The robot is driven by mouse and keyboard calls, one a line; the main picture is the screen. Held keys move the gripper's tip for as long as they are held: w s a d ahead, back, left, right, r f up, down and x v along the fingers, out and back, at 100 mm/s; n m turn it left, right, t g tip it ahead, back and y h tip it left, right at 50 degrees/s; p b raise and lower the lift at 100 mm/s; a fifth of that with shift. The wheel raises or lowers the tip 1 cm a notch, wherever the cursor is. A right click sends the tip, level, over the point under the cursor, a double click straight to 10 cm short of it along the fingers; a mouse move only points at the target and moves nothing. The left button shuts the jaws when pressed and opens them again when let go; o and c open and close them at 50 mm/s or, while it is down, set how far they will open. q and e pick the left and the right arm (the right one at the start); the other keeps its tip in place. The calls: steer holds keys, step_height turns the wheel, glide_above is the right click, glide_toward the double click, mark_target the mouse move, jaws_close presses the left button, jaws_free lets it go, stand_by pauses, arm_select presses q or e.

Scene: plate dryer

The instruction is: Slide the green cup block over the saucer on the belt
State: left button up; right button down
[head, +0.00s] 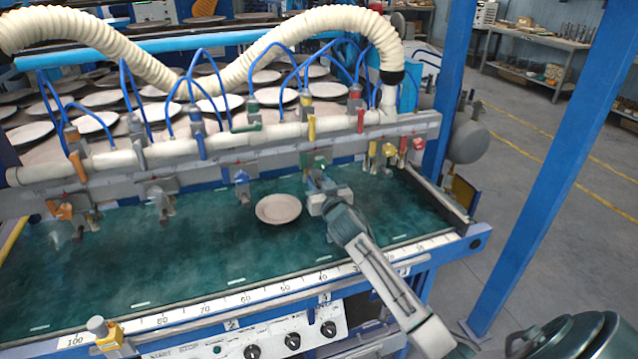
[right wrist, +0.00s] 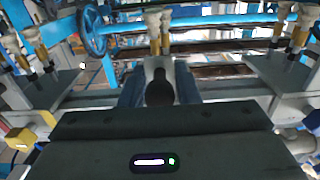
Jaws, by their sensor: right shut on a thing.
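The green cup block (head: 317,160) sits on the long rail above the belt, its green part partly hidden behind my gripper. My right gripper (head: 322,192) reaches it from the front and is shut on it. In the right wrist view a pale block with a dark round knob (right wrist: 159,90) sits between the fingers. The saucer (head: 278,209), a pale round plate, lies flat on the green belt (head: 205,245). It is to the left of the gripper and the green block, apart from both. My left gripper is not in view.
A blue cup block (head: 242,184) hangs on the rail left of the green one, with orange ones (head: 62,210) at far left. Yellow (head: 388,150) and red (head: 418,145) parts are at right. A numbered scale (head: 240,299) runs along the belt's front edge.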

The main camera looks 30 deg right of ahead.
steer(key=w+a+b, duration=0.1)
steer(key=w+a, duration=0.1)
steer(key=a, duration=0.7)
steer(key=shift+w+a, duration=0.15)
steer(key=shift+a, duration=0.15)
steer(key=c, duration=1.3)
jaws_free()
steer(key=shift+o, duration=0.2)
steer(key=b+v, duration=0.2)
steer(key=v, duration=0.8)
steer(key=shift+s, duration=0.4)
